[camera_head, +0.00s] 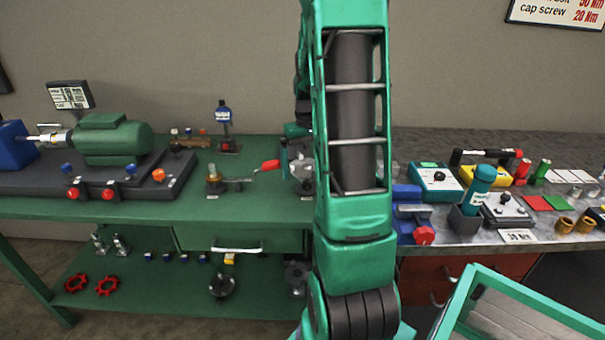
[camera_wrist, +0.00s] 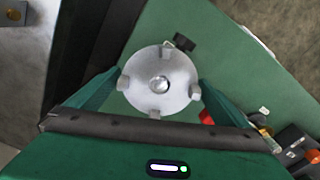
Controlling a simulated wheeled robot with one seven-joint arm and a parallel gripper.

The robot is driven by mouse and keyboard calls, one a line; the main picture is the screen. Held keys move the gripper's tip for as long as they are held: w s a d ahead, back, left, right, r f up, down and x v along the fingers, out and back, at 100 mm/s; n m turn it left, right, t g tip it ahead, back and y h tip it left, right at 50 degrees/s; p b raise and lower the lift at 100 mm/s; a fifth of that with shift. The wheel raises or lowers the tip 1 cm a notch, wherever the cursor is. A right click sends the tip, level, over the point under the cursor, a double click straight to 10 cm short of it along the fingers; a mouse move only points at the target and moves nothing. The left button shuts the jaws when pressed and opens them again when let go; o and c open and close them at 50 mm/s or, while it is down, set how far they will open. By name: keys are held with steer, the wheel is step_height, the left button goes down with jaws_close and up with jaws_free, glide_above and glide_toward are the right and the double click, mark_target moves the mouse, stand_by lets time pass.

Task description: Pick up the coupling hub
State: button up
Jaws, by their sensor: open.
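The coupling hub (camera_wrist: 145,97) is a silver-grey round disc with short lugs around its rim and a shiny centre. In the wrist view it lies on the green bench, between the fingers of my gripper (camera_wrist: 160,82). The fingers are open, one on each side of the hub. I cannot tell whether they touch it or how high they are above it. In the head view a grey metal part that looks like the hub (camera_head: 301,170) sits at the bench's right end, partly hidden by my arm.
A red-handled crank tool (camera_head: 265,168) lies just left of the hub. A blue vise (camera_head: 405,210) and a grey worktop with several tools stand to the right. A green motor (camera_head: 112,140) is at the left. The green bench (camera_head: 235,205) is bare in front.

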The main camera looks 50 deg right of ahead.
steer(key=c, duration=1.3)
